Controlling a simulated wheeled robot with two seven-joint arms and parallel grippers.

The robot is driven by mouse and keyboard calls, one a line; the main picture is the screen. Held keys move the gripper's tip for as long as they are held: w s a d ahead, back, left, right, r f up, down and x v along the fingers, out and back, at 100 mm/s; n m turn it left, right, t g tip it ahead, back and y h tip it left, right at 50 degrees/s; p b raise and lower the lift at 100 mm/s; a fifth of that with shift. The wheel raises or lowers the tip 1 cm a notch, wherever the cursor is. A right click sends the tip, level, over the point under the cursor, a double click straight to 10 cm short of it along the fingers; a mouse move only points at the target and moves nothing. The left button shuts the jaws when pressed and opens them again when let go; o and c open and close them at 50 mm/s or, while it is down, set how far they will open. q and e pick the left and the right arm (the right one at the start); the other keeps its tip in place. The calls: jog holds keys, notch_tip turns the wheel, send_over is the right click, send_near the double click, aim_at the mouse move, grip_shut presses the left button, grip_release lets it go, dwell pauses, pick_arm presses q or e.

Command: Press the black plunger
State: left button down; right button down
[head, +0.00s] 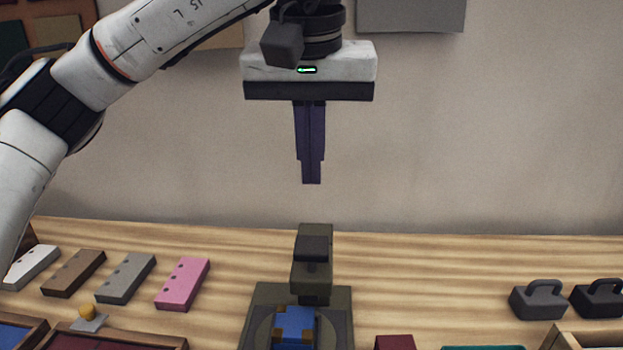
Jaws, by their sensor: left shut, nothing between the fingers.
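An olive-green press (340,302) stands on the wooden table at the lower middle of the head view. The black plunger (311,248) sits at the upper part of its upright head. A blue piece with tan corners (296,325) lies on the round bed of the press, in front of the head. My left gripper (311,181) points straight down above the press head. Its dark fingers are closed together and empty, with a clear gap between the fingertips and the press. My right gripper is not in view.
White, brown, grey and pink (183,284) blocks lie in a row on the left. Shallow trays (165,342) line the front left edge. Two dark handled blocks (540,300) stand at the right. The table between press and handled blocks is mostly clear.

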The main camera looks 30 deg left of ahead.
pick_arm(q)
send_over(313, 244)
jog(key=s, duration=0.1)
notch_tip(313, 244, down, 10)
jog(key=shift+d+b, duration=0.15)
jog(key=shift+b, duration=0.3)
jog(key=shift+f, duration=0.85)
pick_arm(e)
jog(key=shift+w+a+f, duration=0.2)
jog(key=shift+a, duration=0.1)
pick_arm(q)
jog(key=shift+d, duration=0.1)
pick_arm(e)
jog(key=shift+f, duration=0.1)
